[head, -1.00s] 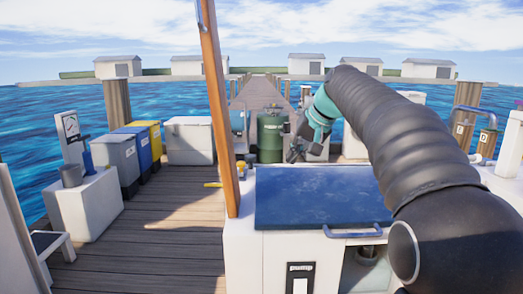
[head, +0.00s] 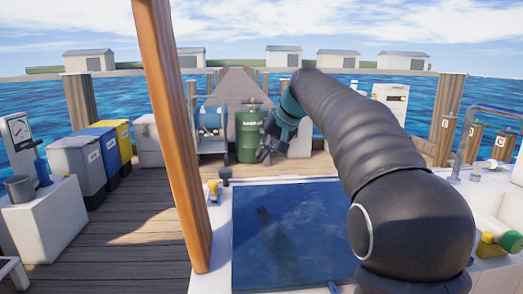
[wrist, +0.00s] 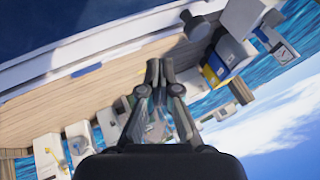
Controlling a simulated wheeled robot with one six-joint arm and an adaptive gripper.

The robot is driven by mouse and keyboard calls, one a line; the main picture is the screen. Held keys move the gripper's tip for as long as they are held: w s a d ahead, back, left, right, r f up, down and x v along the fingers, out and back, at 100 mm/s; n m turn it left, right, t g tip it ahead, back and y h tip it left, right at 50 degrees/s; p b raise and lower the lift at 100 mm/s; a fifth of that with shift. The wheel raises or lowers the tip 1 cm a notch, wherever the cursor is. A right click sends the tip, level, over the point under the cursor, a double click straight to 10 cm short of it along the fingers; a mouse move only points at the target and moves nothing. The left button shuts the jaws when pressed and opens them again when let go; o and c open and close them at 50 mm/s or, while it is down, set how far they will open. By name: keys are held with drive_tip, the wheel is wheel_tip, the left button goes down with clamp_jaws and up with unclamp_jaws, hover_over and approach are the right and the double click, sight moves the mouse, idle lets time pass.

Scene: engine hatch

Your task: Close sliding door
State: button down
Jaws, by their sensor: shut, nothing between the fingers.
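A flat dark blue panel (head: 285,240) lies on top of the white box (head: 214,277) in front of me. Only a small bit of its blue handle (head: 334,287) shows at the bottom edge. I cannot tell which part is the sliding door; the front face of the box is out of view. My gripper (head: 265,153) hangs in the air beyond the far edge of the panel in the head view, empty. In the wrist view my gripper (wrist: 160,72) has its fingertips together, and the dark blue panel (wrist: 60,28) fills the upper left corner.
A wooden post (head: 172,130) stands upright at the box's left edge. Grey, blue and yellow bins (head: 100,150) line the left of the wooden deck (head: 130,225). A green drum (head: 250,135) stands behind the box. A yellow and green item (head: 497,243) lies at right.

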drive_tip(key=shift+w+a+f, duration=0.6)
drive_tip(key=shift+a+f, duration=0.4)
drive_tip(key=shift+a, duration=0.1)
drive_tip(key=shift+w+a+f, duration=0.55)
drive_tip(key=shift+a+f, duration=0.45)
drive_tip(key=shift+a, duration=0.1)
drive_tip(key=shift+w+a+f, duration=0.6)
drive_tip(key=shift+a+f, duration=0.4)
drive_tip(key=shift+a, duration=0.1)
